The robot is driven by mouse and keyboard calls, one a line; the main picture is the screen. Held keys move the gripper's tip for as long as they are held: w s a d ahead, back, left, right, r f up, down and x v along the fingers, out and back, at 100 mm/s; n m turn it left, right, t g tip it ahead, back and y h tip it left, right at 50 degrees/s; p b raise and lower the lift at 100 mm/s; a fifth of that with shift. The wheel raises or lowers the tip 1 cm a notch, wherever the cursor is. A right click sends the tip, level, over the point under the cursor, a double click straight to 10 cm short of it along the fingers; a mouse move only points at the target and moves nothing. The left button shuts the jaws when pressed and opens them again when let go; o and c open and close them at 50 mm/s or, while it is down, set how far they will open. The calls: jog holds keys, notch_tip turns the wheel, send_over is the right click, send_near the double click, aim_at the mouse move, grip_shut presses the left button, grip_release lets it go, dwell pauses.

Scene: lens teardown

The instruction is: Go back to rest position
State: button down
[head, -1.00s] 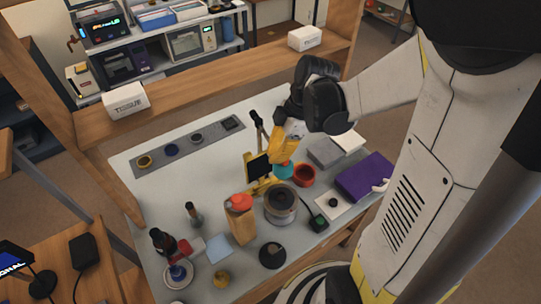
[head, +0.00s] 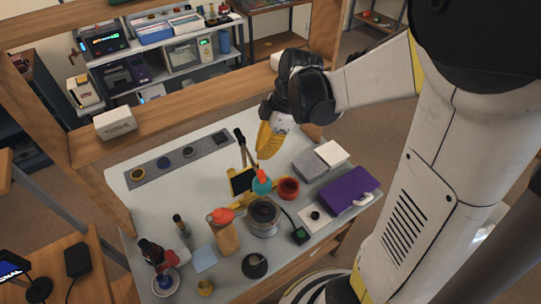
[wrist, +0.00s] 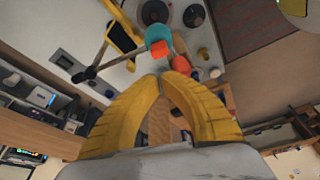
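My gripper (head: 268,140) has yellow curved fingers and hangs above the back right part of the table (head: 160,205), clear of the things on it. In the wrist view its fingertips (wrist: 163,76) come close together with nothing held between them. Below it in the head view stand a yellow stand with a black plate (head: 241,181), a teal cup with an orange top (head: 262,183) and a red bowl (head: 288,188). The arm is bent, with the forearm reaching in from the right.
A grey strip with several round parts (head: 165,162) lies at the back left. A round metal lens part (head: 263,215), a wooden block (head: 227,238) and a purple case (head: 346,190) stand nearer the front and right. A wooden shelf beam with a tissue box (head: 115,124) runs behind.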

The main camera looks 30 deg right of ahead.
jog(key=shift+r, duration=0.55)
jog(key=shift+w, duration=0.1)
jog(key=shift+f, duration=0.15)
jog(key=s+a+f+m+t+h+b, duration=0.1)
jog(key=s+f+m+t+h+b, duration=0.2)
jog(key=s+f+m+t+b, duration=0.3)
jog(key=s+f+m+b, duration=0.4)
jog(key=m+b, duration=0.5)
jog(key=b, duration=0.5)
jog(key=shift+a+f+h+b, duration=0.15)
jog(key=shift+f+h+b, duration=0.15)
jog(key=shift+f, duration=0.45)
